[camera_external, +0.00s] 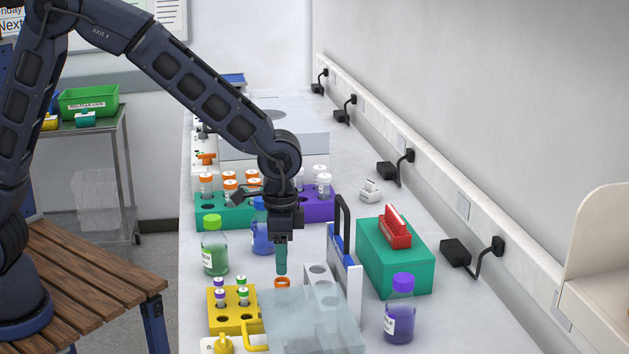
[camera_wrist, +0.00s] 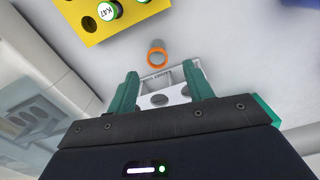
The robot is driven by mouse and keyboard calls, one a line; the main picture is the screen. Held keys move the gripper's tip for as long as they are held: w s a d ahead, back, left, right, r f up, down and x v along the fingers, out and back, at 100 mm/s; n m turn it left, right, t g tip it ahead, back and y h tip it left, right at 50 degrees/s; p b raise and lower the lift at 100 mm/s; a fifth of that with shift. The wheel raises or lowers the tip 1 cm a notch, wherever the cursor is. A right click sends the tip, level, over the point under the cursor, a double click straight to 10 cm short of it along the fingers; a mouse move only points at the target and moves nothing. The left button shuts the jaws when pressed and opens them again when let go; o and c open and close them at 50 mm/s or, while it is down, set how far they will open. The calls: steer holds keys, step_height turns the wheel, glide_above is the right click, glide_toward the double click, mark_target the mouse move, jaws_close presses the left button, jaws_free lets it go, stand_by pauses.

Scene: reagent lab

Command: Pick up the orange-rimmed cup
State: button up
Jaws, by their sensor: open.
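The orange-rimmed cup (camera_external: 282,283) stands on the bench in the external view, just below my gripper (camera_external: 281,258). Only its orange rim shows clearly there; a translucent box is in front of its lower part. In the wrist view the cup (camera_wrist: 156,57) shows its orange rim and a greyish body, beyond the fingertips. My gripper (camera_wrist: 160,80) is open, with its two green fingers spread apart and nothing between them. The fingers point down and do not appear to touch the cup.
A yellow rack (camera_external: 234,318) with capped vials stands left of the cup. A translucent box (camera_external: 300,325) and a white holed rack (camera_external: 322,290) are close at the right. A green-capped bottle (camera_external: 214,255) and a blue bottle (camera_external: 262,240) stand behind. A purple-capped bottle (camera_external: 398,322) is at right.

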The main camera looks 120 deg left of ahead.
steer(key=shift+w+d+f, duration=0.1)
steer(key=shift+d+f, duration=0.05)
steer(key=shift+f, duration=4.2)
steer(key=c, duration=1)
